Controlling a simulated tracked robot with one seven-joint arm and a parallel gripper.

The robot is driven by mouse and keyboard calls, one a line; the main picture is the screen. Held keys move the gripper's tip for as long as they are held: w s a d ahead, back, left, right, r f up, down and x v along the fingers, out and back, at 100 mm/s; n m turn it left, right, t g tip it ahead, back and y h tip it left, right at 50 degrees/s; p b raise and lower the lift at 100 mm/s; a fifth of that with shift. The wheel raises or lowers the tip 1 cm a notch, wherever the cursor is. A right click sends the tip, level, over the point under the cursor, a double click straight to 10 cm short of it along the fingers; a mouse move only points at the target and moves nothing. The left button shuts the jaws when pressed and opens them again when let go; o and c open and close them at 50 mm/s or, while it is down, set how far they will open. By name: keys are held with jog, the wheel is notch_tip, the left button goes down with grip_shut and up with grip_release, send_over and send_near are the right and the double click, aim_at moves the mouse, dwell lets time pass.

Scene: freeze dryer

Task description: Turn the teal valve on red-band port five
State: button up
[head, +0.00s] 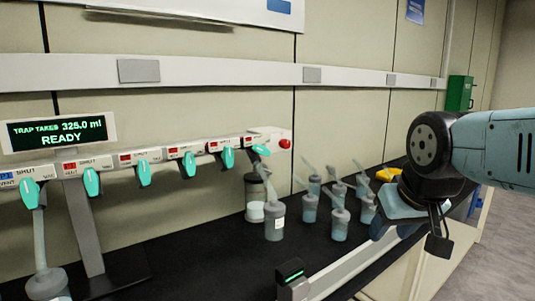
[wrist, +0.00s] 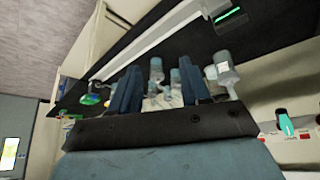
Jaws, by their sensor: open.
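A white manifold (head: 165,158) runs along the left wall with several teal valves. The valve at its far right end (head: 261,150) lies sideways, and the others, such as the one just left of it (head: 228,157), hang down. Most ports in view have red labels; the leftmost has a blue one. Port numbers are too small to read surely, so I cannot tell which is five. My gripper (head: 385,222) is right of the manifold, away from the valves. In the wrist view my gripper (wrist: 160,88) is open and empty; a teal valve (wrist: 286,124) shows at the right.
Several flasks (head: 340,222) stand on the black bench between the manifold and my gripper. A larger flask (head: 275,222) hangs or stands under the manifold's right end. A display (head: 60,132) reads READY. A yellow object (head: 387,174) and green box (head: 459,93) are at the back.

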jog(key=w+r+n+t, duration=0.1)
jog(key=w+n+t, duration=0.3)
jog(key=w, duration=0.7)
jog(key=n+t+y, duration=0.5)
jog(key=n+y, duration=0.5)
jog(key=n, duration=0.5)
send_near(264, 151)
jog(key=x, duration=0.8)
jog(key=shift+w+a, duration=0.2)
jog(key=shift+w, duration=0.1)
jog(key=shift+f, duration=0.1)
grip_shut()
jog(key=shift+d, duration=0.25)
jog(key=shift+a+m, duration=0.15)
jog(key=shift+m, duration=0.25)
